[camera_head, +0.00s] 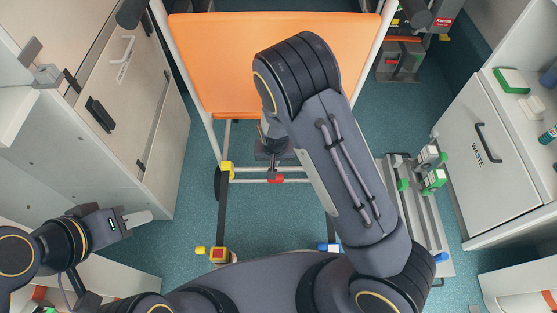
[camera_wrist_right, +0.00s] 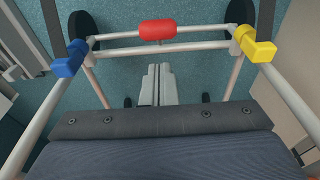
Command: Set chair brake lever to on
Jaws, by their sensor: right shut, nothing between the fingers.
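The chair has an orange panel (camera_head: 275,60) and a pale tube frame. A red grip (camera_head: 275,179) sits on its cross bar and also shows in the right wrist view (camera_wrist_right: 157,30); no label marks it as the brake lever. Yellow (camera_wrist_right: 254,46) and blue (camera_wrist_right: 62,60) fittings sit on the side tubes in the wrist view. My right gripper (camera_wrist_right: 155,80) is shut and empty, its fingertips below the red grip in that view, apparently apart from it. My left gripper (camera_head: 138,218) is far left, away from the chair; its finger gap is not visible.
A yellow fitting (camera_head: 218,254) and a blue one (camera_head: 328,247) lie lower in the head view. A waste cabinet (camera_head: 490,150) stands right, a drawer cabinet (camera_head: 115,110) left. A grey rack with green-and-white parts (camera_head: 432,180) is at the right. Teal floor is open below the cross bar.

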